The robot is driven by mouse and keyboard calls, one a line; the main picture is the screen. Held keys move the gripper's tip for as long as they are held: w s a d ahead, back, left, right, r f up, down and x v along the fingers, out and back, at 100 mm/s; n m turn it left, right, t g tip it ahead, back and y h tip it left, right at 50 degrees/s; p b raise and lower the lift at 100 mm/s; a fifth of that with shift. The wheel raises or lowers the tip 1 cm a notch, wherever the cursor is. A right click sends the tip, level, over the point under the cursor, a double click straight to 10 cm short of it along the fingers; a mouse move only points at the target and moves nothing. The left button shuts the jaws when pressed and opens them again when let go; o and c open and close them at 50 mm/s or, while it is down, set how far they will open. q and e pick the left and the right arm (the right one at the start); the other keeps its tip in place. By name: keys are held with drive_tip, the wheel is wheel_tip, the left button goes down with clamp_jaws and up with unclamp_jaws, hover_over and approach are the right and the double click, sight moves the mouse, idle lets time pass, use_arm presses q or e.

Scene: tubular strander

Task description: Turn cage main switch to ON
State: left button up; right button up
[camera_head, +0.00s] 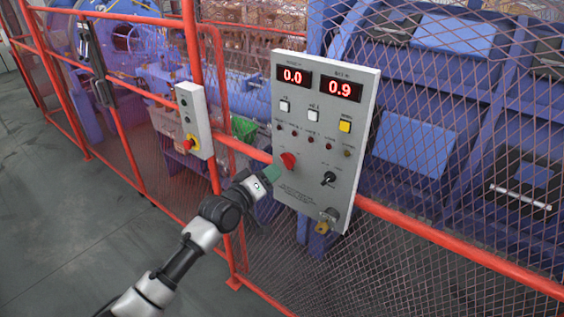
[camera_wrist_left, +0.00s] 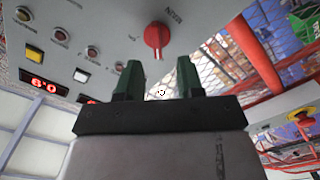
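A grey control panel (camera_head: 315,140) hangs on the red fence rail. Its red rotary knob (camera_head: 289,160) sits at the lower left of the panel. In the left wrist view, which is upside down, the red knob (camera_wrist_left: 156,38) has a printed label beside it that reads like "MAIN"; its exact setting is hard to read. My left gripper (camera_head: 274,173) is just left of and below the knob. In the left wrist view its two green fingers (camera_wrist_left: 158,72) are apart and empty, with the knob beyond their tips, not between them. My right gripper is not in view.
The panel also carries red displays (camera_head: 318,84), several buttons and lamps, a black selector (camera_head: 328,179) and a padlock (camera_head: 322,227). A smaller box with a red emergency button (camera_head: 189,143) is on the fence to the left. Mesh fencing encloses the blue machine (camera_head: 415,145).

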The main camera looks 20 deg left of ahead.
sight(284, 163)
use_arm(q)
drive_tip(key=x, duration=0.4)
drive_tip(key=shift+d+r, duration=0.15)
drive_tip(key=shift+d, duration=0.2)
drive_tip(key=shift+w+d+p, duration=0.15)
drive_tip(key=shift+w+p, duration=0.2)
drive_tip(key=shift+w, duration=0.35)
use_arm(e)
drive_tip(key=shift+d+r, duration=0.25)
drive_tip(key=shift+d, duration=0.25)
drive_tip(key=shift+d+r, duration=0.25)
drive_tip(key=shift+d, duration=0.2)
use_arm(q)
drive_tip(key=c, duration=0.6)
clamp_jaws()
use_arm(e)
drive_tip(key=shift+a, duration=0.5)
